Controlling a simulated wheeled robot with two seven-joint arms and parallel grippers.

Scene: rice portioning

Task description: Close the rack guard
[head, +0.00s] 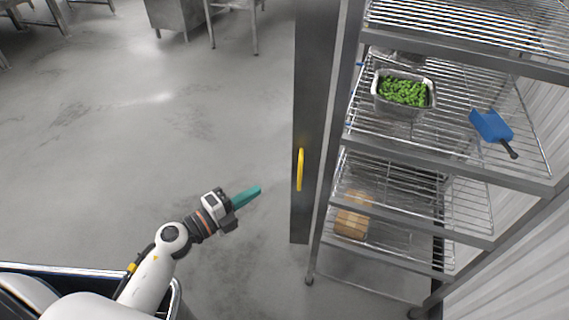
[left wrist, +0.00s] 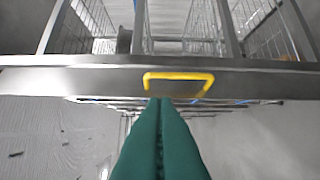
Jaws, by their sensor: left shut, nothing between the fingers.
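The rack guard (head: 311,120) is a tall, narrow grey metal panel at the left side of the wire rack, seen nearly edge-on in the head view. It has a yellow handle (head: 300,170); the handle also shows in the left wrist view (left wrist: 178,76) as a yellow loop on a grey bar. The rack's front is open to view in the head view. My left gripper (head: 259,189) has teal fingers, is shut and empty, and is left of the handle, apart from it in the head view. In the wrist view its fingertips (left wrist: 161,101) appear just below the handle. My right gripper is not in view.
The rack's wire shelves (head: 470,160) hold a metal pan of green peas (head: 404,92), a blue scoop (head: 491,126) and a brownish block-like item (head: 352,216). Steel tables (head: 232,12) stand at the back. The floor (head: 120,140) left of the guard is clear.

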